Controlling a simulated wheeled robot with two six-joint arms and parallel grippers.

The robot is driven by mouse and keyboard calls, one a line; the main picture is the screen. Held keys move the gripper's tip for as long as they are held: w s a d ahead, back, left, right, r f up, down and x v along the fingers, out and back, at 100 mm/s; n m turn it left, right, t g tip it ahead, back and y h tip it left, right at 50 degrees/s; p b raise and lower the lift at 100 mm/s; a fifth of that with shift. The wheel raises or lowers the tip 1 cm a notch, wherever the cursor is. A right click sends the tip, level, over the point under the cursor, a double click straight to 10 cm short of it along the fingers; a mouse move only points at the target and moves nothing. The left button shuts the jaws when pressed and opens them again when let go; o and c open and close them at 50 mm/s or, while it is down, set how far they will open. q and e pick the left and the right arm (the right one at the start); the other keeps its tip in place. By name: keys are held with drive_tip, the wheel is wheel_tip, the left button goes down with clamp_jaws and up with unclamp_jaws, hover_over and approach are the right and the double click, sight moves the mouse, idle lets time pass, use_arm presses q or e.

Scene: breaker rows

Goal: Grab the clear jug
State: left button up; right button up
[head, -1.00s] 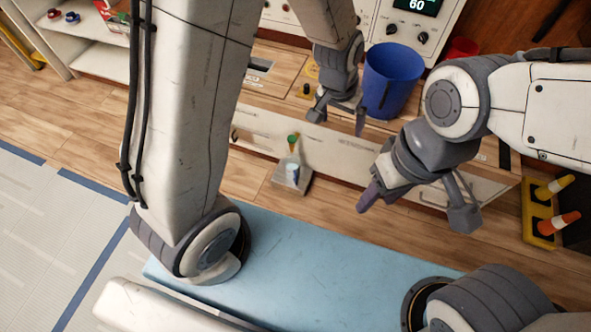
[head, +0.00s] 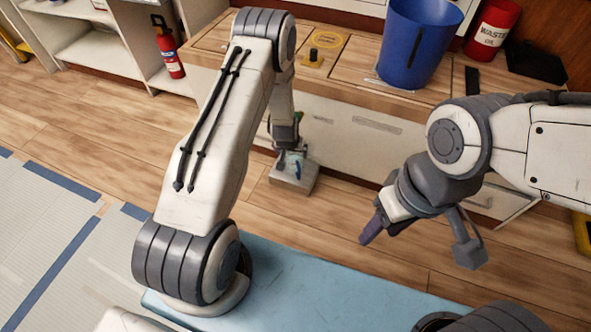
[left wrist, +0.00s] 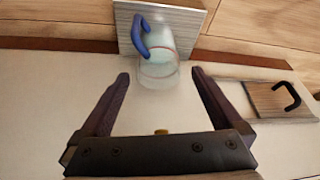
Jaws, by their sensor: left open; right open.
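The clear jug (left wrist: 158,62) with a blue handle stands on a small grey platform (left wrist: 125,14) in the left wrist view. My left gripper (left wrist: 160,78) is open; its fingers point at the jug, one to each side of its near end, and are not closed on it. My right gripper (head: 420,240) is open and empty, off to the right.
A fire extinguisher (head: 166,50) stands by white shelves. The plank floor (head: 110,130) at left is clear.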

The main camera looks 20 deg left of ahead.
sight(296, 165)
use_arm(q)
drive_tip(key=b+x, duration=0.1)
drive_tip(key=x, duration=0.2)
drive_tip(key=shift+f, duration=0.2)
drive_tip(key=b+x, duration=0.4)
drive_tip(key=shift+w+d+f, duration=0.15)
drive_tip(key=shift+w+f, duration=0.1)
drive_tip(key=shift+f, duration=0.1)
drive_tip(key=shift+w+f, duration=0.15)
drive_tip(key=shift+w, duration=0.05)
drive_tip(key=c, duration=1.3)
